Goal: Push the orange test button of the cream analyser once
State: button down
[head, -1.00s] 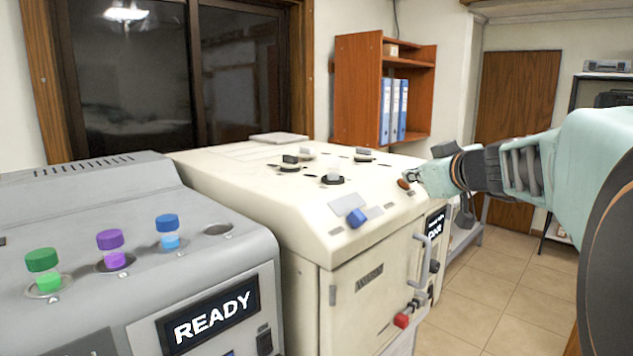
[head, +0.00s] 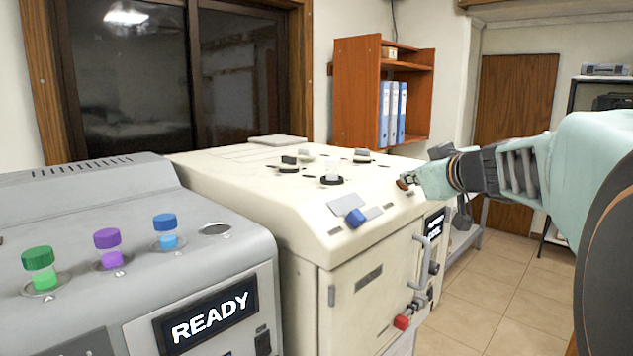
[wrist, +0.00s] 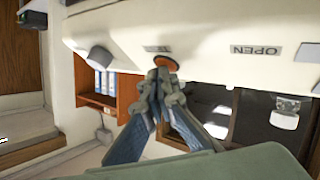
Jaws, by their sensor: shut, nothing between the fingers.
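The cream analyser (head: 270,215) stands in the middle of the head view, and its sloped front panel fills the top of the wrist view (wrist: 210,30). The orange test button (wrist: 166,62) shows on that panel in the wrist view, right at my fingertips; in the head view my gripper covers most of it. My gripper (wrist: 160,80) is shut and empty, its tips at the button's lower edge. They look to be touching it or very close; I cannot tell whether it is pressed in. In the head view my gripper (head: 408,180) reaches in from the right.
A grey machine (head: 140,260) with a READY display and several capped vials stands at left. An orange-brown shelf (head: 357,95) with blue binders hangs behind.

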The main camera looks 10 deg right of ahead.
jog(key=shift+r, duration=0.1)
jog(key=shift+s+d+r, duration=0.3)
jog(key=shift+s+r, duration=0.05)
jog(key=shift+r, duration=0.25)
jog(key=r, duration=0.1)
jog(key=s+d+r, duration=0.1)
jog(key=s+r+p, duration=0.1)
jog(key=r, duration=0.1)
jog(key=shift+s+d, duration=0.15)
jog(key=shift+d, duration=0.25)
dwell(0.5)
jog(key=shift+w+a+f+p, duration=0.1)
jog(key=shift+w+a+p, duration=0.25)
jog(key=shift+p, duration=0.9)
